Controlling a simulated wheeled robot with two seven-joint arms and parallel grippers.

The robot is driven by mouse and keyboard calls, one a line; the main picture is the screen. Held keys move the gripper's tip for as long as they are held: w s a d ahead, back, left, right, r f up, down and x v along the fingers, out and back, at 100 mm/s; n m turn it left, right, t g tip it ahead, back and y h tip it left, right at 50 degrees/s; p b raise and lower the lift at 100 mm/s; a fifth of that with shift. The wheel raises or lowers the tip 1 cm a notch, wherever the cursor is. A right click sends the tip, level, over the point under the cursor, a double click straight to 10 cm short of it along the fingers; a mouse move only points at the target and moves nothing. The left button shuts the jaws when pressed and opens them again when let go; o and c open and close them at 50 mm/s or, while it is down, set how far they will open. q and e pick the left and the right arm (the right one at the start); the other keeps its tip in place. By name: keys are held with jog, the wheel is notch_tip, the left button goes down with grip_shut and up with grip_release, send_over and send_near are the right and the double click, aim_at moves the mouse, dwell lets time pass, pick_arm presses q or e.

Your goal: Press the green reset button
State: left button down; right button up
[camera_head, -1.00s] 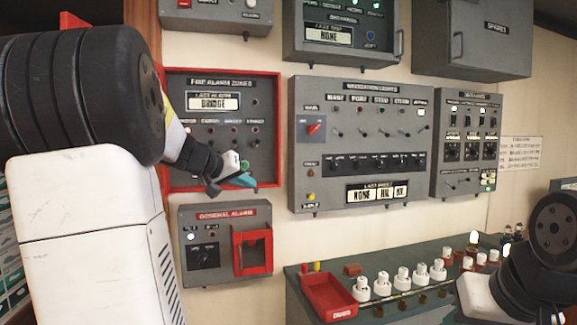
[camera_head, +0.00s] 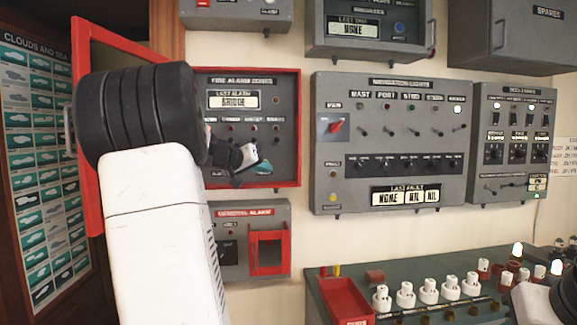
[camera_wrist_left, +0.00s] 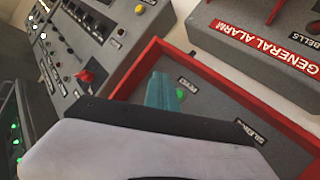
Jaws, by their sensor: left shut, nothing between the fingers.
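The fire alarm zones panel (camera_head: 287,100) is a grey box with a red frame on the wall, its red door swung open to the left. My left gripper (camera_head: 258,168) is shut and empty, with a teal tip, in front of the panel's lower right part. In the left wrist view, the green reset button (camera_wrist_left: 180,94) shows right beside the gripper's teal fingertips (camera_wrist_left: 162,92). I cannot tell whether they touch. In the head view the button is hidden behind the gripper. My right gripper is out of view; only part of that arm shows at the lower right.
The open red door (camera_head: 88,130) stands left of my left arm. Below is the general alarm box (camera_head: 276,215) with a red guard. To the right is the navigation lights panel (camera_head: 390,90). A bench (camera_head: 320,285) with a red tray (camera_head: 346,300) and white fittings is at lower right.

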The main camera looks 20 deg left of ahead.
pick_arm(q)
jog(key=w+a, duration=0.1)
jog(key=w, duration=0.1)
jog(key=w+a, duration=0.1)
jog(key=w, duration=0.1)
jog(key=w+a, duration=0.2)
jog(key=shift+w, duration=0.1)
jog(key=shift+w, duration=0.1)
dwell(1.9)
jog(key=shift+w+a, duration=0.15)
jog(key=shift+w, duration=0.1)
jog(key=shift+w+a, duration=0.2)
jog(key=shift+w, duration=0.15)
dwell(0.7)
jog(key=shift+s, duration=0.1)
jog(key=shift+s+d, duration=0.4)
jog(key=shift+s, duration=0.2)
jog(key=shift+s+d, duration=0.45)
jog(key=shift+s, duration=0.25)
jog(key=shift+s+d, duration=0.45)
jog(key=shift+s, duration=0.3)
jog(key=shift+s+d, duration=0.45)
jog(key=shift+s, duration=0.25)
